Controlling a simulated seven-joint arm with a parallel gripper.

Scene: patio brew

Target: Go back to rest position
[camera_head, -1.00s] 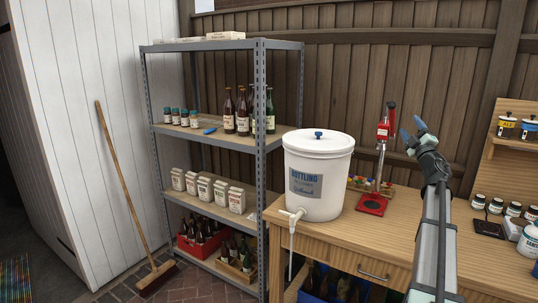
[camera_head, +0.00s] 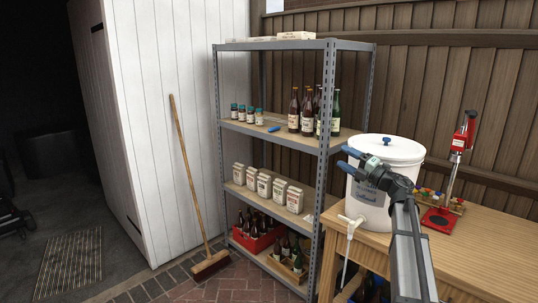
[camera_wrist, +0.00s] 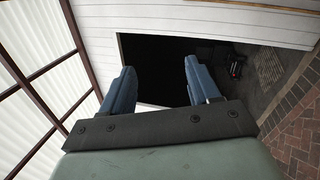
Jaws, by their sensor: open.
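My gripper (camera_head: 350,158) is raised in the head view, in front of the white bottling bucket (camera_head: 400,152) and hiding part of its label. In the wrist view my gripper (camera_wrist: 160,88) shows two blue fingers spread apart with nothing between them. Beyond the fingers are a dark doorway (camera_wrist: 165,60) and a white plank wall (camera_wrist: 230,22).
A grey metal shelf (camera_head: 325,110) with bottles, jars and cartons stands left of the bucket. The wooden workbench (camera_head: 480,245) carries the bucket and a red bottle capper (camera_head: 440,218). A broom (camera_head: 190,180) leans on the white wall. Brick floor lies open in front.

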